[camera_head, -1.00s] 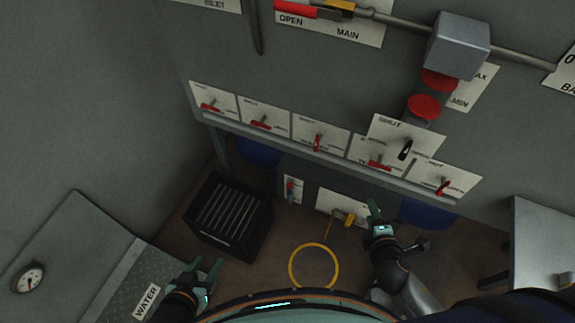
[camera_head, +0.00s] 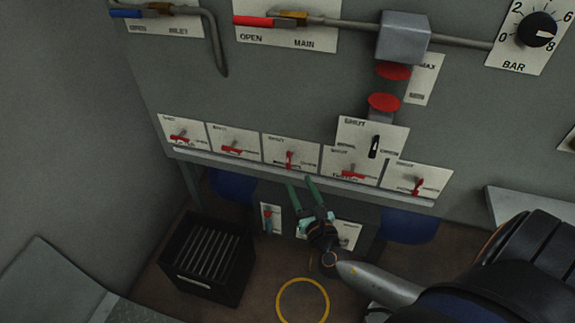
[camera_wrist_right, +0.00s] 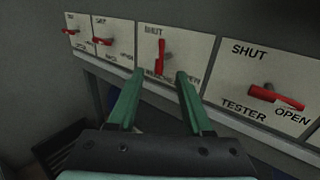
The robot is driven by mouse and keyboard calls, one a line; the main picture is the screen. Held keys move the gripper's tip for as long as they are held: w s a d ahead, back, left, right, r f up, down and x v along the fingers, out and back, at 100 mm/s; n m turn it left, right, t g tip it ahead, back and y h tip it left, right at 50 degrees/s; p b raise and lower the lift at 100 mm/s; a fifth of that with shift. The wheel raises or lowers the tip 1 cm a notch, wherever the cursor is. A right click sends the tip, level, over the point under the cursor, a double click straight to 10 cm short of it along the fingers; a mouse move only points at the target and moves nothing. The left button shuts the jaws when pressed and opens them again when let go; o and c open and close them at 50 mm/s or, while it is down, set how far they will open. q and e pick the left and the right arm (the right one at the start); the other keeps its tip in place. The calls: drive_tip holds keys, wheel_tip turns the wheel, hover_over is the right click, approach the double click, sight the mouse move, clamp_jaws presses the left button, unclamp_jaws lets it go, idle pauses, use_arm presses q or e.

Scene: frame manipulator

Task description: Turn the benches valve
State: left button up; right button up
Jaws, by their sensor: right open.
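A row of small white valve plates with red lever handles runs along the panel's lower edge. I cannot read for certain which plate says benches. The third plate from the left has a red handle (camera_head: 289,159) standing upright; it also shows in the right wrist view (camera_wrist_right: 161,57), with its lower label partly hidden by my fingers. My right gripper (camera_head: 301,183) is open and empty just below and in front of this plate, apart from the handle. In the right wrist view its two green fingers (camera_wrist_right: 156,92) point at the plate's lower part. My left gripper is not in view.
The tester valve (camera_wrist_right: 275,95) is right of my fingers, its handle lying near sideways. A ledge (camera_head: 300,179) runs under the plates. A black slatted crate (camera_head: 207,258) and a yellow ring (camera_head: 303,281) are below. A grey box (camera_head: 403,38) and red knobs (camera_head: 384,102) are above.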

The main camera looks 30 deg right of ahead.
sight(289, 163)
drive_tip(key=x, duration=0.8)
drive_tip(key=shift+w+d+f, duration=0.1)
drive_tip(key=shift+w, duration=0.2)
clamp_jaws()
